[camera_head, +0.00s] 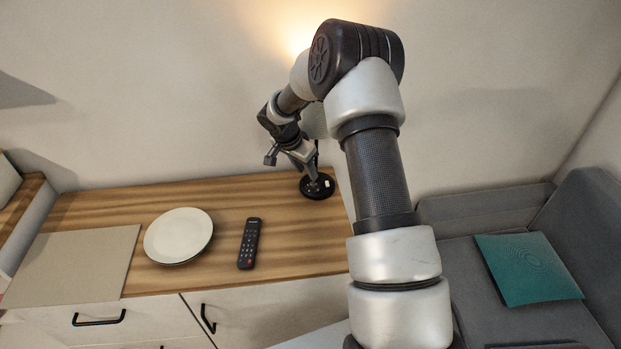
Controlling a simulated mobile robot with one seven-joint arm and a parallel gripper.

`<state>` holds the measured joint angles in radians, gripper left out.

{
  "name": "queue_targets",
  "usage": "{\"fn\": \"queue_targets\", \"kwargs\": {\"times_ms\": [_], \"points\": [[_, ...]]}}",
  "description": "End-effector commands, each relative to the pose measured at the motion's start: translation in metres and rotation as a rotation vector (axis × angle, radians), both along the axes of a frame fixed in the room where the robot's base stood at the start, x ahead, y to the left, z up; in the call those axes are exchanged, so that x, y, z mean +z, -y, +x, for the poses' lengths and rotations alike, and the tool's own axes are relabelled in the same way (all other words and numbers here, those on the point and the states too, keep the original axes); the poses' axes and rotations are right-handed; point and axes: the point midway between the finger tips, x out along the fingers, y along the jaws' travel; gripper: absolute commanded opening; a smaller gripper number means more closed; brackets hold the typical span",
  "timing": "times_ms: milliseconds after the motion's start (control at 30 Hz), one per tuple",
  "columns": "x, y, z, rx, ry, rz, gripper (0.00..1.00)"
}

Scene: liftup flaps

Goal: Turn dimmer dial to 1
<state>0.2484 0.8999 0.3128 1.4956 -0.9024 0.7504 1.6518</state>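A lamp with a round black base (317,192) stands at the back right of the wooden counter. A small pale patch shows on the base's right side; I cannot tell if it is the dimmer dial, and no number is readable. A grey part, perhaps the lamp's shade (315,121), shows behind my arm. My gripper (292,164) points down, just above and left of the base. The gap between its fingers is too small to make out, and I cannot tell whether it touches the lamp.
A white plate (178,236), a black remote (249,244) and a beige mat (75,264) lie on the wooden counter (280,258). A grey sofa (480,263) with a teal cushion (527,268) is at right. The wall rises directly behind the lamp. Warm light glows on it.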

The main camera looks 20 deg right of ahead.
Motion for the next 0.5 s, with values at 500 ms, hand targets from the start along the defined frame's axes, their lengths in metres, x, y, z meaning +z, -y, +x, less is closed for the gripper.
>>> {"fn": "queue_targets", "kwargs": {"times_ms": [500], "points": [[-0.057, 0.021, 0.012, -0.001, 0.0, 0.0, 0.33]]}}
